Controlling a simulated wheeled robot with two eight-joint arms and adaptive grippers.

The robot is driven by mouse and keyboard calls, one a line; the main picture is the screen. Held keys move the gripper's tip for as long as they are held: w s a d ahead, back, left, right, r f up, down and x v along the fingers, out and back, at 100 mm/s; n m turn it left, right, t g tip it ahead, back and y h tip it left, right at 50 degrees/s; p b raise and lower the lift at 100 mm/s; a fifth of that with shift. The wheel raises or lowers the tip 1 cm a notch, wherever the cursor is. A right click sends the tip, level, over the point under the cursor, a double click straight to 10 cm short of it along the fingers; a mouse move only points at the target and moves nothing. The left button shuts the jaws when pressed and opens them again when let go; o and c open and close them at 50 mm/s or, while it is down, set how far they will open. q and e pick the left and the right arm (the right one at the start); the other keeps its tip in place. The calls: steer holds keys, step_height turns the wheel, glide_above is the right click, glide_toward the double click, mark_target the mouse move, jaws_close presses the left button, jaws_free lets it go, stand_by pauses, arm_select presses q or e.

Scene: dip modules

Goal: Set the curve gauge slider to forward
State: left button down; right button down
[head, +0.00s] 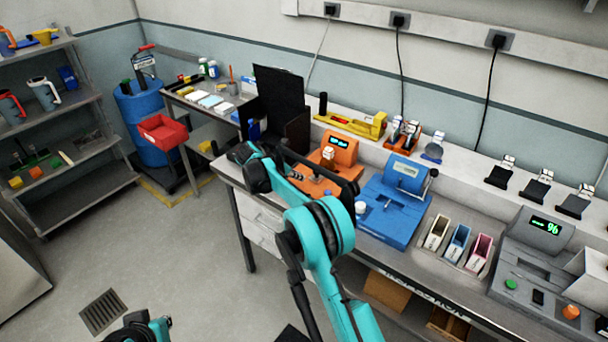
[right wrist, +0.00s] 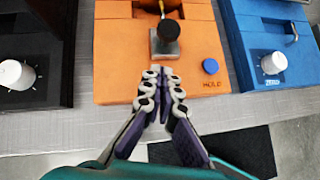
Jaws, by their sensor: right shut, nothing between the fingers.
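An orange instrument with a slider and a dark round knob (right wrist: 167,30) fills the middle of the right wrist view; its orange body (right wrist: 112,60) also shows in the head view (head: 341,146). The slider has a metal block under the knob. A blue button marked HOLD (right wrist: 210,66) is right of it. I cannot read a curve gauge or forward label. My right gripper (right wrist: 160,70) is shut and empty, its tips just on the near side of the slider block; contact is unclear. In the head view my right arm partly covers the instrument. My left gripper's fingers do not show.
A blue instrument (head: 396,205) stands close on the right, with a white dial (right wrist: 272,63). A black instrument (right wrist: 62,70) with a white dial (right wrist: 17,75) stands on the left. Colored bins (head: 457,243) and a grey display unit (head: 525,262) are further right on the bench.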

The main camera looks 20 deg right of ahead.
steer(key=p+v, duration=0.2)
steer(key=v, duration=0.8)
steer(key=s+d+r+m+t+y+b, duration=0.15)
steer(key=s+r+m, duration=0.3)
steer(key=s, duration=0.55)
steer(key=s+d+r+m+y, duration=0.1)
steer(key=s+r+m+y, duration=0.2)
steer(key=s+m, duration=0.5)
steer(key=s+a+f+m+t+y+b, duration=0.1)
steer(key=s+f+m, duration=0.3)
steer(key=s, duration=0.7)
steer(key=s+a+f+m+t+y, duration=0.1)
steer(key=s+a+f+m+y, duration=0.1)
steer(key=s, duration=0.9)
step_height(320, 180, down, 2)
steer(key=m+y, duration=0.1)
steer(key=m, duration=0.2)
steer(key=shift+s+f+t+b, duration=0.15)
steer(key=shift+f+t+b, duration=0.05)
steer(key=shift+t+b, duration=0.15)
